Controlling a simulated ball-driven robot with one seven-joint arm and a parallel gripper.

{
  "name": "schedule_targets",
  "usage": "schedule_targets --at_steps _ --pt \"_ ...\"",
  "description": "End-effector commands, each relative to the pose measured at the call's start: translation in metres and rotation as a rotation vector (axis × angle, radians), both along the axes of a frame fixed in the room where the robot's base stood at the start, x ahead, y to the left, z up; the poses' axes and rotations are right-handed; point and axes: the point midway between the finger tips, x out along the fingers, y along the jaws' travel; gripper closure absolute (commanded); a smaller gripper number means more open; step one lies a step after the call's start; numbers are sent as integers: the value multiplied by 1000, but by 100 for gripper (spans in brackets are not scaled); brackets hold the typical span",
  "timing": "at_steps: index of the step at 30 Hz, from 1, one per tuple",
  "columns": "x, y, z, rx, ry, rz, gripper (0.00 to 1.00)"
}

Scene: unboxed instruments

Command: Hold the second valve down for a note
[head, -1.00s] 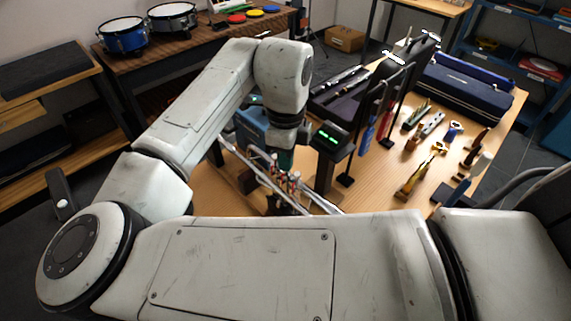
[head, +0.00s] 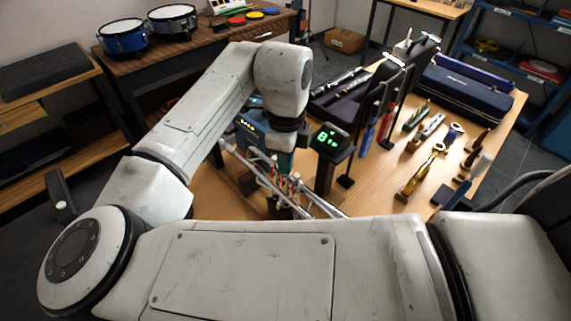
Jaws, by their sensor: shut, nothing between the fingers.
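A silver trumpet (head: 320,203) lies across a stand on the wooden bench, below my arm in the head view. Its valve cluster (head: 284,186) with reddish and pale caps is partly hidden by my wrist. My gripper (head: 286,161) is shut and points down right at the valves. I cannot clearly see which valve cap it touches or how far that valve is pressed. A black tuner display (head: 328,140) on a post beside the trumpet shows a green "B" with smaller marks. A blue box (head: 250,127) behind the trumpet has lit amber lights.
The wooden bench (head: 385,185) holds several tools and brass parts to the right. Open black cases (head: 345,95) and a dark blue case (head: 465,95) lie at the back. My forearm covers the bench's front.

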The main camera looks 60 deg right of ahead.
Motion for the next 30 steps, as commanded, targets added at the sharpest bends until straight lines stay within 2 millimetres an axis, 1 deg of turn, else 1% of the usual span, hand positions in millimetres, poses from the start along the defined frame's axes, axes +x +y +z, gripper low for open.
schedule_targets --at_steps 5,8,27,30 --pt "0 0 1 1 0 0 100" --pt "0 0 6 1 0 0 100" --pt "0 0 64 0 0 0 100" --pt "0 0 71 0 0 0 100"
